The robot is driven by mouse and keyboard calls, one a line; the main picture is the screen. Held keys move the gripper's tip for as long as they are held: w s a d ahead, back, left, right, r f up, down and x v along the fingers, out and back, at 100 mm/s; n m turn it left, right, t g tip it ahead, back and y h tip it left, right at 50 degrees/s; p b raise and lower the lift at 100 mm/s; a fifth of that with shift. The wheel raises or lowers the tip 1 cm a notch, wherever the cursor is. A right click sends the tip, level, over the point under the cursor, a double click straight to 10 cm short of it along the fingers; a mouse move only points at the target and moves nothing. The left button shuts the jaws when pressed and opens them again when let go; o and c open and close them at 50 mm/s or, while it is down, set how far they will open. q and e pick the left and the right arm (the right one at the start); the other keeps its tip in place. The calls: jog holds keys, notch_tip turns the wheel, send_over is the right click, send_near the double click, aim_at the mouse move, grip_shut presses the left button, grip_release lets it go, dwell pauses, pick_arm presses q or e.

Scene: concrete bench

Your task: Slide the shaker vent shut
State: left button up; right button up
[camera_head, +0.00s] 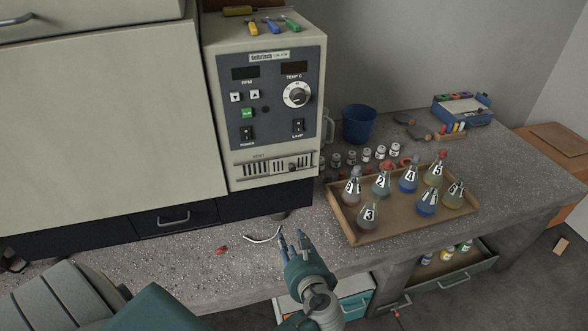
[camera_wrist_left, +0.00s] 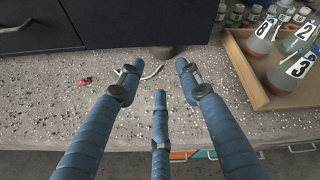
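The shaker (camera_head: 264,100) is a beige cabinet with a dark control panel at the back of the bench. Its vent (camera_head: 268,167) is a slotted strip low on its front, under the power and lamp switches. Dark slots show in it, with a small slider that is too small to read clearly. My left gripper (camera_head: 291,240) is below and in front of the vent, over the bench and apart from the shaker. In the left wrist view its three blue fingers (camera_wrist_left: 157,78) are spread with nothing between them. My right gripper is not in view.
A wooden tray (camera_head: 403,234) of numbered flasks stands to the right, with small bottles (camera_head: 351,158) behind it. A white cable (camera_head: 264,238) and a red item (camera_head: 221,250) lie on the bench. A blue bucket (camera_head: 358,124) stands right of the shaker. Screwdrivers (camera_head: 272,25) lie on top.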

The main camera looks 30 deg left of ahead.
aim_at(293, 170)
pick_arm(q)
jog(key=w+d+r+m+t+y, duration=0.1)
jog(key=w+r+m+y, duration=0.15)
jog(key=r, duration=0.45)
jog(key=w+r+m+t+y, duration=0.1)
jog(key=w+r+m+t, duration=0.15)
jog(key=r, duration=0.45)
jog(key=shift+m+g, duration=0.35)
jog(key=shift+m, duration=0.05)
jog(key=p+x, duration=0.3)
jog(key=x, duration=0.6)
jog(key=shift+w+a, duration=0.1)
jog(key=shift+a, duration=0.2)
jog(key=shift+w+a+f, duration=0.15)
jog(key=shift+w+a, duration=0.05)
jog(key=shift+a, duration=0.1)
jog(key=shift+c, duration=0.5)
grip_shut()
